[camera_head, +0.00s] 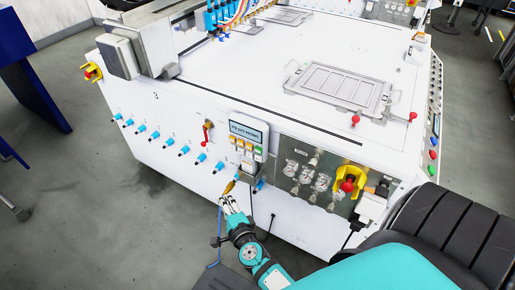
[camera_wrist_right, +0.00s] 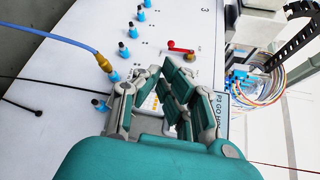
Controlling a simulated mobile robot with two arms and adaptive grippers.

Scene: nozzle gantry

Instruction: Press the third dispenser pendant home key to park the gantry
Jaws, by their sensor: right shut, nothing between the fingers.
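The pendant (camera_head: 248,137) hangs on the machine's white front face, with a lit screen whose text starts with P3. Below its screen are small orange, white and green keys (camera_head: 244,148); their labels are too small to read. In the wrist view the pendant's screen (camera_wrist_right: 224,118) shows behind the right finger, and the keys (camera_wrist_right: 151,103) show partly between the fingers. My right gripper (camera_head: 229,198) is shut and empty, below the pendant and a little to its left in the head view. It also fills the lower middle of the wrist view (camera_wrist_right: 163,72). My left gripper is out of view.
A row of blue fittings (camera_head: 160,137) runs along the machine front. A brass-ended blue hose (camera_wrist_right: 82,44) plugs in near my right gripper. A red-handled valve (camera_head: 207,131) is left of the pendant. Gauges (camera_head: 305,175) and a red stop button on yellow (camera_head: 347,185) are right of it.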

